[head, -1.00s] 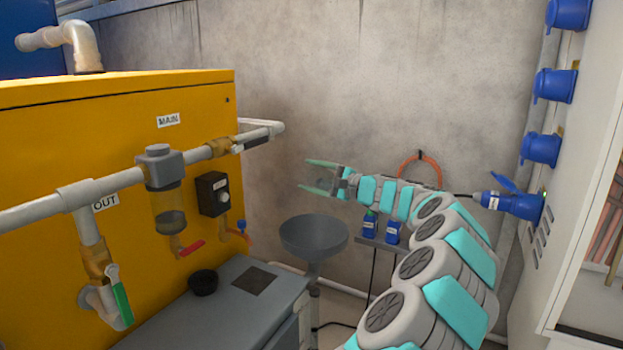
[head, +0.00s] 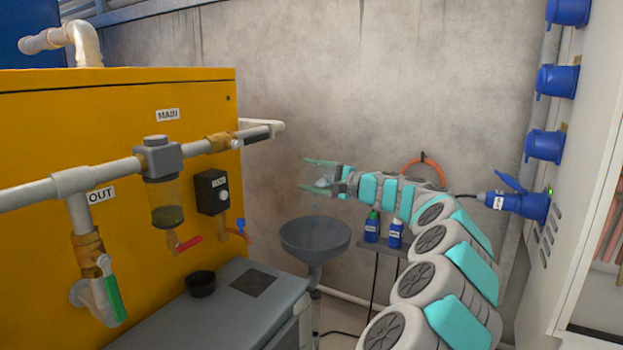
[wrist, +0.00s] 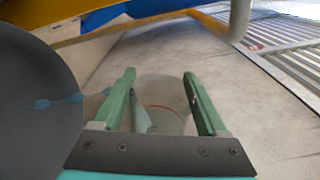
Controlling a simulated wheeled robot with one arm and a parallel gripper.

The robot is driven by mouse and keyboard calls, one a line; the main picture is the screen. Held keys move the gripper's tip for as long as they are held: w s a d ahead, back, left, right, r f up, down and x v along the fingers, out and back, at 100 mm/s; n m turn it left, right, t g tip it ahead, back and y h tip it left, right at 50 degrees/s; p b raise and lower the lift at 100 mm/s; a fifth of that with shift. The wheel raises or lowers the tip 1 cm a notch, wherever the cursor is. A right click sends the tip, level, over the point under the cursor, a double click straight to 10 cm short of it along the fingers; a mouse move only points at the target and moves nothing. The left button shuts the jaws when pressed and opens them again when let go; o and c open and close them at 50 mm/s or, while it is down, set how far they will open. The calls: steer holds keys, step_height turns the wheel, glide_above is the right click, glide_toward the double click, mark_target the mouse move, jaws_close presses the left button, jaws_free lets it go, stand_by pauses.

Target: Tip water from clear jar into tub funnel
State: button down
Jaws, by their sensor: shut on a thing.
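My gripper (head: 322,174) is shut on the clear jar (head: 324,184), above and slightly right of the dark grey funnel (head: 314,236). The jar looks tipped. In the wrist view, the jar (wrist: 163,95) is faint and see-through between the green fingers of my gripper (wrist: 158,82). Blue water drops (wrist: 75,98) run in a line from the jar toward the funnel (wrist: 35,70), which fills the left side there. How much water stays in the jar cannot be told. The tub under the funnel is not clearly visible.
A yellow cabinet (head: 150,100) with pipes and valves stands at left. A grey box (head: 225,310) with a black cup (head: 200,284) is in front. Blue bottles (head: 372,227) stand on a small shelf behind my arm. A blue plug (head: 515,203) is at right.

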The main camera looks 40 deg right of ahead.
steer(key=shift+a+f+n+b, duration=0.15)
steer(key=shift+n+b, duration=0.25)
steer(key=shift+b, duration=0.6)
steer(key=shift+a+n+b, duration=0.15)
steer(key=shift+n+b, duration=0.55)
steer(key=shift+b, duration=0.35)
steer(key=shift+s+r, duration=0.1)
steer(key=shift+r, duration=0.2)
steer(key=shift+a+f+n+b, duration=0.15)
steer(key=shift+n+b, duration=0.25)
steer(key=shift+b, duration=0.35)
steer(key=shift+b, duration=0.3)
steer(key=shift+n+b, duration=0.4)
steer(key=shift+n, duration=0.1)
steer(key=shift+a, duration=0.1)
steer(key=shift+r, duration=0.25)
